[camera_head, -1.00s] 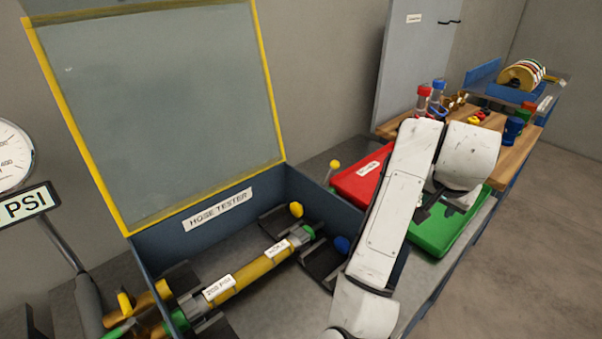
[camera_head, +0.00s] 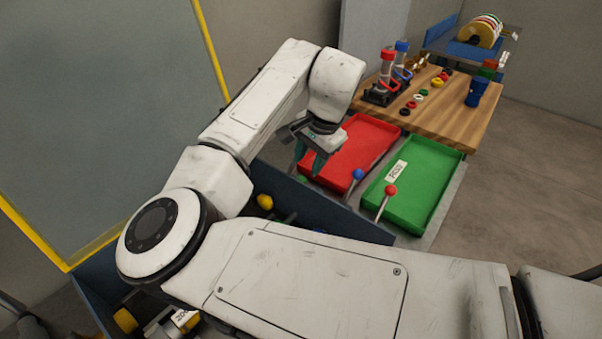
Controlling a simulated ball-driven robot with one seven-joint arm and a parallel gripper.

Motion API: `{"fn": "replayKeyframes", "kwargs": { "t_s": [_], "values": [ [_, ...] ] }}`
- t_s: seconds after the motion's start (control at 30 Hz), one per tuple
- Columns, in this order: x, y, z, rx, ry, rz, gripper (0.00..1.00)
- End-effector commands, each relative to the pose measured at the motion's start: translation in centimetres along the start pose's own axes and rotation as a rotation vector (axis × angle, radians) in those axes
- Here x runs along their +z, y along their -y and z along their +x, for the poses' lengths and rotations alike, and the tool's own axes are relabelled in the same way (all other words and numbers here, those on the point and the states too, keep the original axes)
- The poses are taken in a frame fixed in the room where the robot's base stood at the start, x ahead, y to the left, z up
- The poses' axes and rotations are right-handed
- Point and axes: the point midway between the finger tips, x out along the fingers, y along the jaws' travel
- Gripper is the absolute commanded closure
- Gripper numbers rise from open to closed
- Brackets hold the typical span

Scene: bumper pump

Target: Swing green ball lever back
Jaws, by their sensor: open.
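A small green ball (camera_head: 302,179) shows just below my gripper, at the near left edge of the red tray; its lever rod is mostly hidden, so I cannot tell its tilt. My gripper (camera_head: 309,164) points down above and slightly right of the green ball, its dark fingers apart with nothing between them. I cannot tell if a finger touches the ball. To the right stand a blue ball lever (camera_head: 358,175) and a red ball lever (camera_head: 390,191).
A red tray (camera_head: 375,128) and a green tray (camera_head: 440,165) lie behind the levers. A wooden bench (camera_head: 455,118) holds bottles and rings. The tester's raised lid (camera_head: 100,110) with a yellow frame stands at left. My arm hides much of the tester box, where a yellow knob (camera_head: 265,201) shows.

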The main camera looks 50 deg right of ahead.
Motion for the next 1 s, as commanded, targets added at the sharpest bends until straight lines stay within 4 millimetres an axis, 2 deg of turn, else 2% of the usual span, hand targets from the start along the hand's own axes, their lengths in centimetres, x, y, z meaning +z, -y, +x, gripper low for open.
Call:
{"fn": "replayKeyframes", "kwargs": {
  "t_s": [0.2, 0.4, 0.8, 1.0],
  "values": [
    [0.1, 0.0, 3.8, 0.001, 0.002, -0.002, 0.59],
    [0.0, 0.0, 6.0, 0.0, 0.0, -0.001, 0.59],
    [0.0, 0.0, 6.6, -0.002, -0.001, -0.001, 0.6],
    [0.0, 0.0, 6.6, -0.002, -0.001, -0.001, 0.79]
  ]
}}
